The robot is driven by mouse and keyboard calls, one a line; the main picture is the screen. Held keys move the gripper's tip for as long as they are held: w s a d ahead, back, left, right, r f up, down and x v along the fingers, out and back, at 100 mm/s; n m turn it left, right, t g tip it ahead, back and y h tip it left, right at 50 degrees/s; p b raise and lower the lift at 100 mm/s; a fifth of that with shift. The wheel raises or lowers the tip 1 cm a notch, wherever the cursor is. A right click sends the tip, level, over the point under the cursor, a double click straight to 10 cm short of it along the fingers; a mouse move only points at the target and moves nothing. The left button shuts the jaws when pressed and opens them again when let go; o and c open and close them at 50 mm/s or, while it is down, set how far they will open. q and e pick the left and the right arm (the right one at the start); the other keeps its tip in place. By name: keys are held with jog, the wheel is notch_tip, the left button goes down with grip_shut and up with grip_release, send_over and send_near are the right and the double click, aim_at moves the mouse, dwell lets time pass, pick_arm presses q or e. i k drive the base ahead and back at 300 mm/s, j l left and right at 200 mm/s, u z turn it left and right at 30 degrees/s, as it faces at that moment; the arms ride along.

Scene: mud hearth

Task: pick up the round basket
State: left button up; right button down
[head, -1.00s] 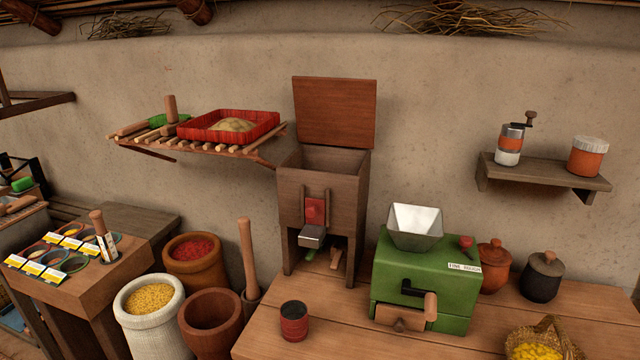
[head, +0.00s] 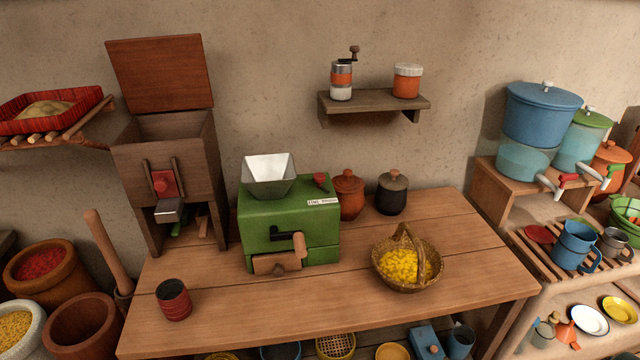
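The round basket (head: 407,284) is a brown woven basket with an arched handle. It stands upright on the wooden table (head: 330,310), towards the right end, and holds yellow pieces. It is right of the green grinder box (head: 290,225) and apart from it. Neither of my grippers shows in the head view.
A red cup (head: 174,299) stands at the table's front left. An orange lidded jar (head: 347,195) and a dark lidded jar (head: 391,193) stand behind the basket. A small wall shelf (head: 375,104) is above them. The tabletop around the basket's front is clear.

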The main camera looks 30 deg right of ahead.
aim_at(409, 263)
jog(key=z, duration=1.45)
jog(key=i+l+z, duration=0.1)
jog(key=l, duration=2.35)
